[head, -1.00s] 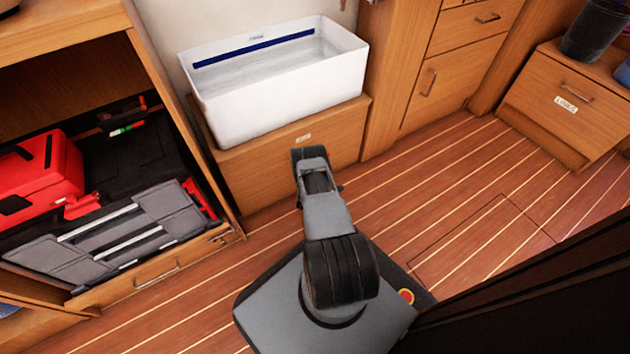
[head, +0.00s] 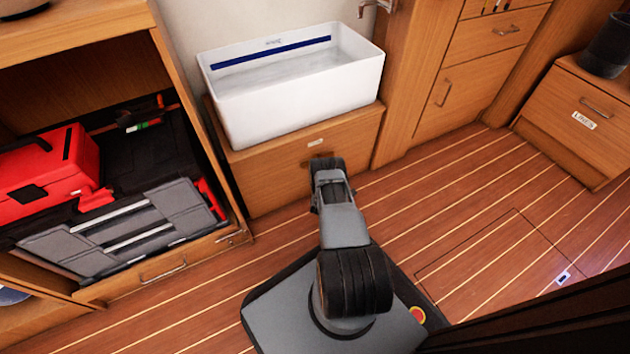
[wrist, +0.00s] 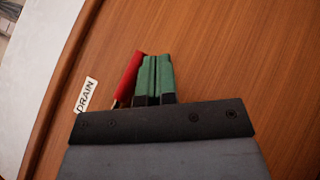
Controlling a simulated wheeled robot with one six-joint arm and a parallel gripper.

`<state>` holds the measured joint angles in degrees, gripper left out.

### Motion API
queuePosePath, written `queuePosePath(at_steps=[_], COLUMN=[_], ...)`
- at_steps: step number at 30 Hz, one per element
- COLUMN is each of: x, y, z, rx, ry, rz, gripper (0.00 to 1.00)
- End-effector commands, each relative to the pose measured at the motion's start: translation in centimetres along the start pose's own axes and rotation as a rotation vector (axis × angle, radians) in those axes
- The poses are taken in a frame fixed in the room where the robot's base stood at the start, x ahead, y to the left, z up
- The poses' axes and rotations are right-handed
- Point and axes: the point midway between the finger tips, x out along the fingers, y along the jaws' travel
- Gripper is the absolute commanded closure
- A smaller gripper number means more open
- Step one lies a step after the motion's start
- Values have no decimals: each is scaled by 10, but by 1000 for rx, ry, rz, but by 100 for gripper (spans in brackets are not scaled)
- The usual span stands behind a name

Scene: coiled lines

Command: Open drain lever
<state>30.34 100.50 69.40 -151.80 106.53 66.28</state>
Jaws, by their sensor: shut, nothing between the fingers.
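The red drain lever (wrist: 127,78) shows in the wrist view, slanting up beside the left of my fingers. A white label reading DRAIN (wrist: 87,95) lies left of it on the wood front. My gripper (wrist: 153,75) has green fingertips pressed together with nothing between them. The red lever is outside the fingers, close against or touching the left one; I cannot tell which. In the head view, my arm reaches to the wooden cabinet front (head: 270,175) under the white basin (head: 300,100). The label (head: 316,142) is visible there, but the lever cannot be made out behind my wrist.
The white basin holds clear water. A shelf unit on the left holds a red toolbox (head: 50,165) and a grey case (head: 130,230). A tap (head: 370,8) is at the top. A drawer cabinet (head: 575,130) stands right. The striped floor (head: 470,210) right of my base is clear.

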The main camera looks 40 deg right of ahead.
Motion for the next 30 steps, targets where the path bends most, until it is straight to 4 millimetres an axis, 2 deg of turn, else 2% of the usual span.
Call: queuePosePath(at_steps=[5, 8, 21, 30], x=[-9, -23, -106, -134], y=[1, 1, 2, 1], z=[-1, 0, 0, 0], rx=[1, 0, 0, -1], ry=[3, 3, 3, 1], rz=[-1, -3, -1, -4], gripper=[100, 100, 100, 100])
